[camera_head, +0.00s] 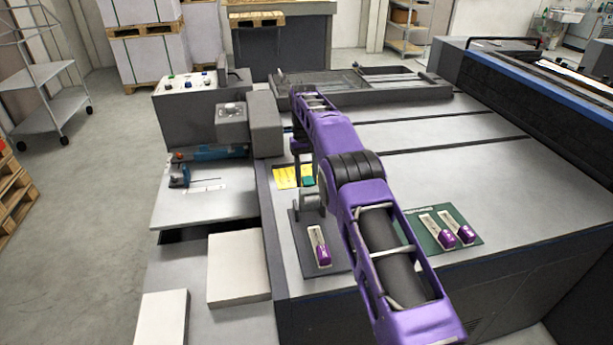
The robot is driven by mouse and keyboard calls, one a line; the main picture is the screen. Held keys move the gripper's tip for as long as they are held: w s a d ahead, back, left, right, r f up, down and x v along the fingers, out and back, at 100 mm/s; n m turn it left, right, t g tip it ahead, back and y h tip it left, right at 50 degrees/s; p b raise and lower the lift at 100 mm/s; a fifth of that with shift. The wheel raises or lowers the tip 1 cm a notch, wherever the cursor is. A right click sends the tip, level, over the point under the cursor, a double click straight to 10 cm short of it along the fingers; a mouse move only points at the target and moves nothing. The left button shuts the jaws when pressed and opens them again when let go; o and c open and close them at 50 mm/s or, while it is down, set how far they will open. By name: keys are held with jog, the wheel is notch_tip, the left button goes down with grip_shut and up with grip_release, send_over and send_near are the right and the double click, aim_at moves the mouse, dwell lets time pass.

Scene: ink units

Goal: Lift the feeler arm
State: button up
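My purple arm reaches from the bottom right over the machine top and bends down at its far end. A dark part below that end, seemingly my gripper (301,165), is partly hidden behind the arm; its fingers are not clear. I cannot surely pick out the feeler arm. A blue and dark mechanism (208,154) lies on the grey side table at left, apart from my gripper. Near my gripper, a dark plate (303,262) carries a grey round part (311,200) and a purple-ended piece (320,246); I cannot tell whether my gripper touches the grey part.
A green plate (475,240) with two purple-ended pieces lies right of my arm. Yellow notes (288,177) lie by my gripper. A grey control box (203,100) with knobs stands at the back left. White blocks (238,268) sit at the front left.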

jog(key=o, duration=0.3)
jog(key=shift+f, duration=0.2)
jog(key=shift+o, duration=0.2)
jog(key=shift+r, duration=0.1)
jog(key=shift+w+r+t, duration=0.1)
jog(key=shift+r+t, duration=0.05)
jog(key=shift+t, duration=0.15)
